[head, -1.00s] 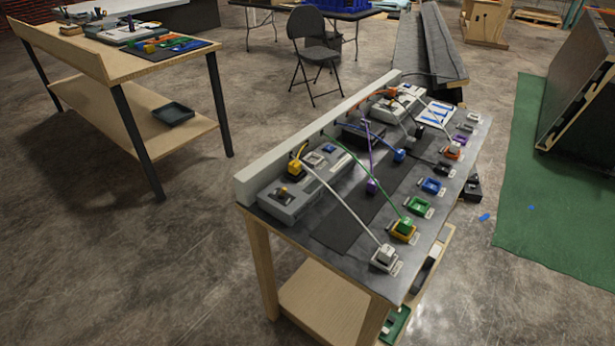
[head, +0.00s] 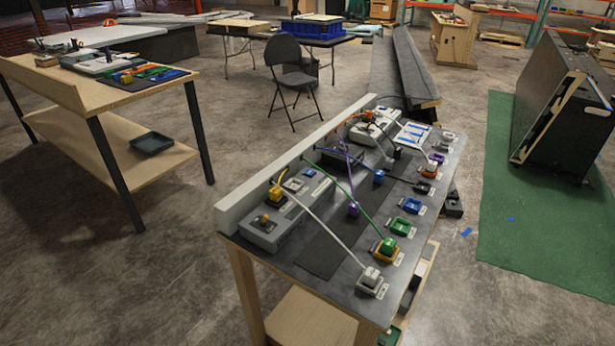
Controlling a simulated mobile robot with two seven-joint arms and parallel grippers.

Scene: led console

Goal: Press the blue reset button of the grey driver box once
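A long grey box (head: 265,236), which looks like the driver box, lies along the left edge of the console table (head: 317,252), against a pale upright ledge. A small blue patch (head: 309,172) on its far part looks like the blue button; it is too small to tell whether it is up or pressed. A light square part (head: 293,184) sits beside it. A yellow plug (head: 275,193) and a yellow-topped knob (head: 264,220) are on its nearer part. Neither of my grippers is in view.
White, green and purple cables arch over the tabletop. A white plug (head: 370,278) and a green plug (head: 388,246) sit near the right edge, with several coloured sockets beyond. A wooden workbench (head: 110,70) and folding chair (head: 290,70) stand behind. Floor left of the console is clear.

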